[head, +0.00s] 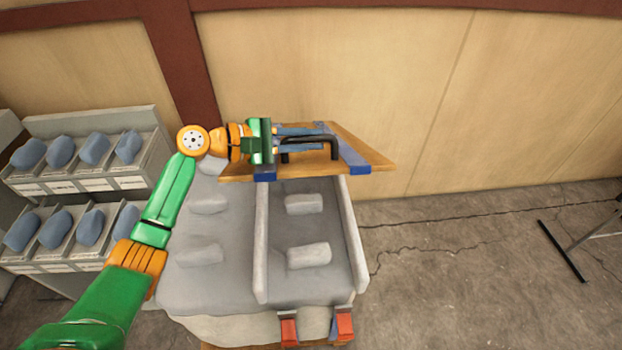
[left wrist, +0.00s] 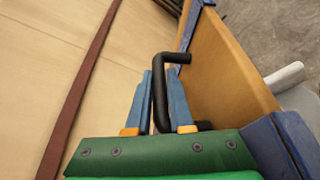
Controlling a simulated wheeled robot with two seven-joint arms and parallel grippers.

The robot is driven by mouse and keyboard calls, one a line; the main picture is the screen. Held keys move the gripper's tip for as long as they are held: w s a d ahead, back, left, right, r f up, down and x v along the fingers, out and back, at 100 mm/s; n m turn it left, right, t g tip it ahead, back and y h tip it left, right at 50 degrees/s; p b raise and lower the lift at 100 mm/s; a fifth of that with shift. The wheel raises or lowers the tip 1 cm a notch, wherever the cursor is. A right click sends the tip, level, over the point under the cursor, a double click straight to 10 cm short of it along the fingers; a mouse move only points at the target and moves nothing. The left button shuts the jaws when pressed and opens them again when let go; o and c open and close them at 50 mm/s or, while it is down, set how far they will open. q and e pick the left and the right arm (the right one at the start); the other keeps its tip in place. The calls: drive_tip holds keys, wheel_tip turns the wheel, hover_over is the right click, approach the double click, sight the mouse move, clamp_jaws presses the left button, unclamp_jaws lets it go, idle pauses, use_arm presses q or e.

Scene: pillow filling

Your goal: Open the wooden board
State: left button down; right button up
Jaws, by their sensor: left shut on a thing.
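The wooden board (head: 372,151) is raised at the back of the grey mould, tilted up on its blue straps. A black bar handle (head: 322,138) stands on its face. My left gripper (head: 325,131) reaches in from the left and is shut on the handle. In the left wrist view the blue fingers (left wrist: 157,98) lie on both sides of the black handle (left wrist: 161,90), with the board (left wrist: 222,62) to the right. My right gripper is in neither view.
The grey mould (head: 262,230) below the board has two bays with pale blocks (head: 308,254). Red latches (head: 345,324) sit at its front edge. Shelves (head: 85,265) with blue pillows stand at the left. A wall is behind; floor at the right is mostly clear.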

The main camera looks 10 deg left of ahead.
use_arm(q)
drive_tip(key=w+a+r, duration=0.1)
drive_tip(key=w+r, duration=0.3)
drive_tip(key=r, duration=0.2)
drive_tip(key=shift+a, duration=0.2)
drive_tip(key=shift+w, duration=0.1)
drive_tip(key=c, duration=0.9)
unclamp_jaws()
drive_tip(key=shift+c, duration=0.2)
drive_tip(key=shift+o, duration=0.7)
drive_tip(key=shift+w+f, duration=0.15)
drive_tip(key=shift+w, duration=0.05)
drive_tip(key=b+v, duration=0.3)
drive_tip(key=v, duration=0.4)
